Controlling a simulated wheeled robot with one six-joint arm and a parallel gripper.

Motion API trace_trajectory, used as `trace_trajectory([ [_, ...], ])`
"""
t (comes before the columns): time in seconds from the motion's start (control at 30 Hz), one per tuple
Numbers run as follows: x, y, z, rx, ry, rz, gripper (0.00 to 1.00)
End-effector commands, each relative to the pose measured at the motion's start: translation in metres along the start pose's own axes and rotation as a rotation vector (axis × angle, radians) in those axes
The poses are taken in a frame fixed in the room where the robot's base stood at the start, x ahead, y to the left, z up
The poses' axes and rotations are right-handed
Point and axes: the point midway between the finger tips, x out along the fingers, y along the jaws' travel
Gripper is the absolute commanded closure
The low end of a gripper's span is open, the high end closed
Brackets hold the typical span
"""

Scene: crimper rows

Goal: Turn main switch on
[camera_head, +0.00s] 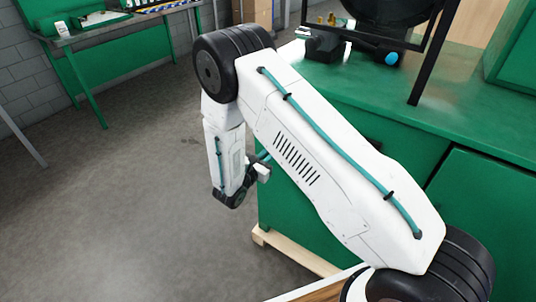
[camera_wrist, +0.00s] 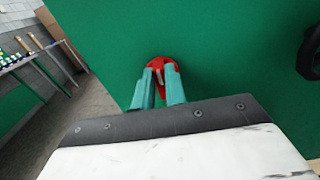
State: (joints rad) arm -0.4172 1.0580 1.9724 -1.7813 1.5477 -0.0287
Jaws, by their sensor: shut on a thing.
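The main switch (camera_wrist: 158,61) is a round red piece with a small pale handle on the flat green side of the machine cabinet (camera_wrist: 220,50). It shows in the wrist view, partly covered by my fingers. My gripper (camera_wrist: 160,75) has two teal fingers, one on each side of the handle, and is shut on it. The handle looks slightly tilted in the picture. In the head view, my arm hangs down in front of the cabinet (camera_head: 340,170). The switch is hidden there.
A black round part (camera_wrist: 309,55) sticks out of the cabinet at the wrist view's right edge. A black machine (camera_head: 375,30) stands on the green top. A green workbench (camera_head: 110,35) stands at the far left. The grey floor between is clear.

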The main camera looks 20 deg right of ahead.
Motion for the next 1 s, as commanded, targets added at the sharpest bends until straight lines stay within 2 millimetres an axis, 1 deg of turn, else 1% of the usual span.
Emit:
trace_trajectory([
  [0.27,0.0,-0.004,-0.001,0.206,0.0,-0.002,1.0],
  [1.0,0.0,-0.012,-0.006,0.908,0.0,-0.003,1.0],
])
